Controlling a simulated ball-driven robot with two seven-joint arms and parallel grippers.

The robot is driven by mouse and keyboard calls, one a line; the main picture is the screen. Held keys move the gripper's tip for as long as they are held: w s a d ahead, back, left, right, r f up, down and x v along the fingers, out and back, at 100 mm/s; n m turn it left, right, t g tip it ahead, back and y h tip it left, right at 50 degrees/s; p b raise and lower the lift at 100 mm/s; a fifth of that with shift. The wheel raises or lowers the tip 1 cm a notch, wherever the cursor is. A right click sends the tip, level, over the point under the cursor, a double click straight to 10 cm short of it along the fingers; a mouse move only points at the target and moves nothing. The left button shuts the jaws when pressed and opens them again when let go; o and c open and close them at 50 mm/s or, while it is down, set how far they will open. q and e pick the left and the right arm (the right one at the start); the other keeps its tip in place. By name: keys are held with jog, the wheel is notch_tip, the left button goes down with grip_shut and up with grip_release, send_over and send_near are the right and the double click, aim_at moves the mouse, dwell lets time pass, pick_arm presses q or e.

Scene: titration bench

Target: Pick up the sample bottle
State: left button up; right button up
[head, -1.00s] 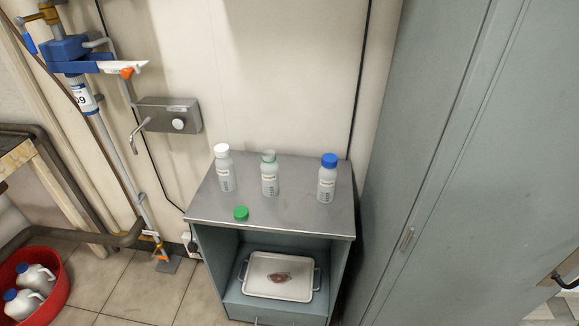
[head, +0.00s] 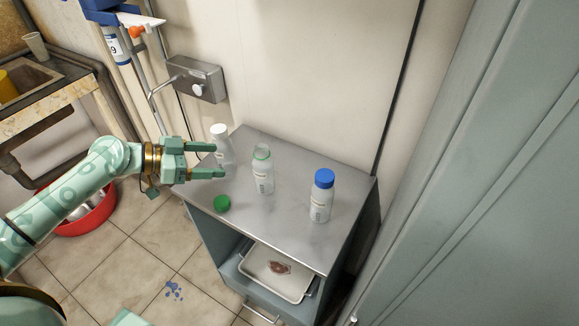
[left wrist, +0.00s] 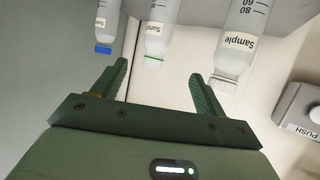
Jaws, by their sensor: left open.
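Three white bottles stand upright on the metal cabinet top (head: 285,215): a white-capped bottle (head: 222,152), an uncapped bottle with a green neck ring (head: 262,175) and a blue-capped bottle (head: 321,198). A "Sample" label is legible on the white-capped bottle in the left wrist view (left wrist: 240,42), and on the uncapped one (left wrist: 157,28). My left gripper (head: 220,160) is open and empty. Its fingers point toward the white-capped bottle and overlap it in the head view; contact cannot be told. In the left wrist view, the uncapped bottle appears beyond the finger gap. My right gripper is out of view.
A loose green cap (head: 222,203) lies on the cabinet top near its left edge. A tray (head: 272,272) sits on the shelf below. A grey wall box (head: 196,78) is behind to the left. A tall grey-green cabinet (head: 480,190) stands at the right.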

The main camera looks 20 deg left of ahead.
aim_at(269, 165)
pick_arm(q)
jog(key=shift+m, duration=0.3)
jog(key=x, duration=0.5)
jog(key=b+x, duration=0.1)
jog(key=x, duration=0.4)
jog(key=f+x, duration=0.1)
jog(key=x, duration=0.5)
jog(key=shift+s+b, duration=0.35)
jog(key=shift+a, duration=0.1)
jog(key=c, duration=1.1)
jog(key=shift+c, duration=0.2)
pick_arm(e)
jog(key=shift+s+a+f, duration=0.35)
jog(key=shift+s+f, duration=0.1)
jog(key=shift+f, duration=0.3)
